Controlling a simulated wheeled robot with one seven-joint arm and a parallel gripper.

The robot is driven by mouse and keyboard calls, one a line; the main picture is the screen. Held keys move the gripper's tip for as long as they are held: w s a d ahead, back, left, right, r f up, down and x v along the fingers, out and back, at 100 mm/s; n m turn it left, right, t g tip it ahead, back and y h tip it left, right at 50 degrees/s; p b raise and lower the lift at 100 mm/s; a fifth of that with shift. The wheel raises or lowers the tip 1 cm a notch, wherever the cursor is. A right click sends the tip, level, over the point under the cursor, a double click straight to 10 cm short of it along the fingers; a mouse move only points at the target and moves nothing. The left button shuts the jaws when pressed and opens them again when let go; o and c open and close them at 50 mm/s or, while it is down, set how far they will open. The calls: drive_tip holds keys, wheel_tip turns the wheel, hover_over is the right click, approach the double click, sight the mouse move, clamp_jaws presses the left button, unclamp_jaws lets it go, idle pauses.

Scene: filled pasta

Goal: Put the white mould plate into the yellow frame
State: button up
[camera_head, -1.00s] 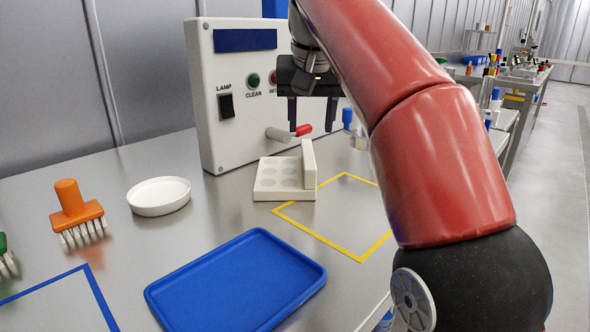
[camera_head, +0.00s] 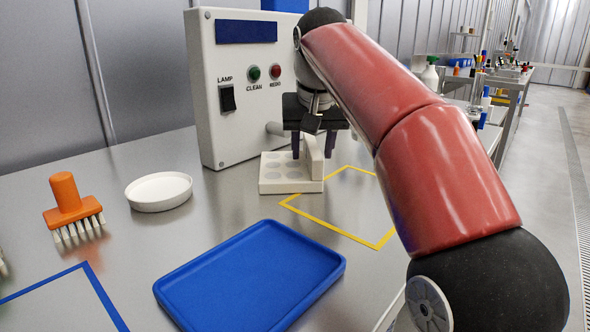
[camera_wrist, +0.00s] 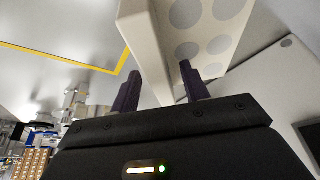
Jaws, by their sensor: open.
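The white mould plate (camera_head: 285,178) lies flat on the steel table, with several round grey recesses and an upright wall along its right side. It stands just left of the yellow frame (camera_head: 349,234), an outline marked on the table, close to its back left corner. My gripper (camera_head: 318,150) is low over the plate's upright wall, fingers pointing down and spread. In the wrist view the plate (camera_wrist: 203,32) is near the fingers (camera_wrist: 160,92), and its wall stands between them. Whether either finger touches the wall cannot be told.
A control box (camera_head: 242,90) stands close behind the plate. A blue tray (camera_head: 250,278) lies in front, a white dish (camera_head: 159,191) and an orange brush (camera_head: 70,205) to the left. A blue outline (camera_head: 98,290) is at front left. The yellow frame's inside is bare.

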clamp_jaws()
drive_tip(key=shift+r, duration=0.1)
idle(0.3)
